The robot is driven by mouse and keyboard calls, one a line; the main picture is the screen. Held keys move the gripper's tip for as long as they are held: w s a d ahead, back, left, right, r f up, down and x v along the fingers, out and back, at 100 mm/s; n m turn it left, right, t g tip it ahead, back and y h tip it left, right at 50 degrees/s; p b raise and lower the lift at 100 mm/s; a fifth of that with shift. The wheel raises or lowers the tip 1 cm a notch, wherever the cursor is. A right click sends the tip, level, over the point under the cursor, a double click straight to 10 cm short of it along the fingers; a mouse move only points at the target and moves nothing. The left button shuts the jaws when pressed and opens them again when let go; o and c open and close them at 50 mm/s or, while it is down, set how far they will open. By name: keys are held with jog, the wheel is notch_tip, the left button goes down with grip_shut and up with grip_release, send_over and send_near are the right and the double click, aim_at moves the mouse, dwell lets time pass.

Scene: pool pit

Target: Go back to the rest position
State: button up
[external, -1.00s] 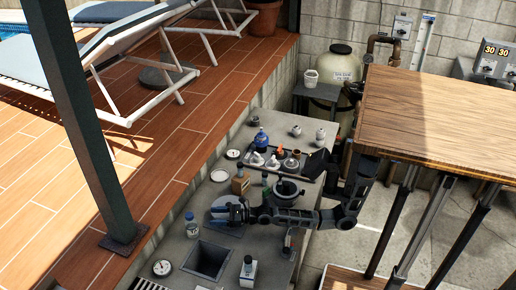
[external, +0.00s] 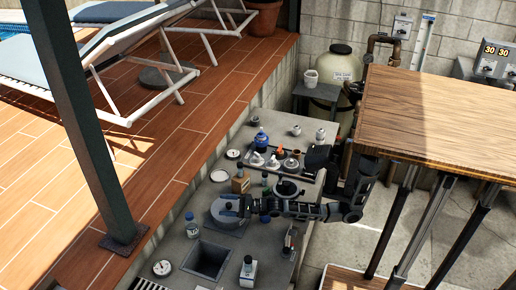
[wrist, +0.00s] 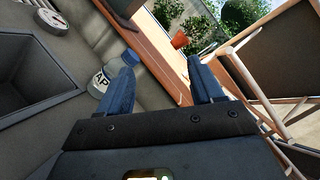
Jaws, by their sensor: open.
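My gripper (external: 250,207) is over the grey counter, beside and partly in front of a round grey dish (external: 222,212). In the wrist view, my gripper (wrist: 162,64) shows two blue fingers spread wide apart with nothing between them. My arm reaches leftward over the counter from near the wooden table at the right. Whether the fingers touch the dish cannot be told from the external view.
A blue-capped bottle (external: 192,226) stands by the square basin (external: 207,259); the bottle also shows in the wrist view (wrist: 101,82). A brown bottle (external: 240,183) and a tray of small items (external: 252,172) are behind the arm. The wooden table (external: 450,115) stands at right.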

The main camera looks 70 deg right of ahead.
jog(key=s+d+r+n+g+y, duration=0.35)
jog(key=s+r+n+y, duration=0.75)
jog(key=s, duration=0.5)
jog(key=w+d+f+n+t+h+b, duration=0.15)
jog(key=d+n+t+h+b, duration=0.5)
jog(key=d, duration=1.85)
jog(key=s+a+f+n+g+y+p, duration=0.1)
jog(key=s+a+f+n+g+y, duration=0.1)
jog(key=s+a+f+n+g, duration=0.25)
jog(key=s+a+f+n+g+y, duration=0.2)
jog(key=s+a+n, duration=0.1)
jog(key=s+a, duration=0.35)
jog(key=s+d+f+m+h+p, duration=0.2)
jog(key=s+f+m+h, duration=0.1)
jog(key=s+h, duration=0.4)
jog(key=s+d+f+m+h+p, duration=0.1)
jog(key=s+f+m+h+p, duration=0.1)
jog(key=s+f+h, duration=0.2)
jog(key=s+t+h, duration=0.1)
jog(key=s+h, duration=0.2)
jog(key=h, duration=0.2)
jog(key=shift+s+d+f+m, duration=0.25)
jog(key=shift+s+d+m, duration=0.1)
jog(key=shift+d+m, duration=0.05)
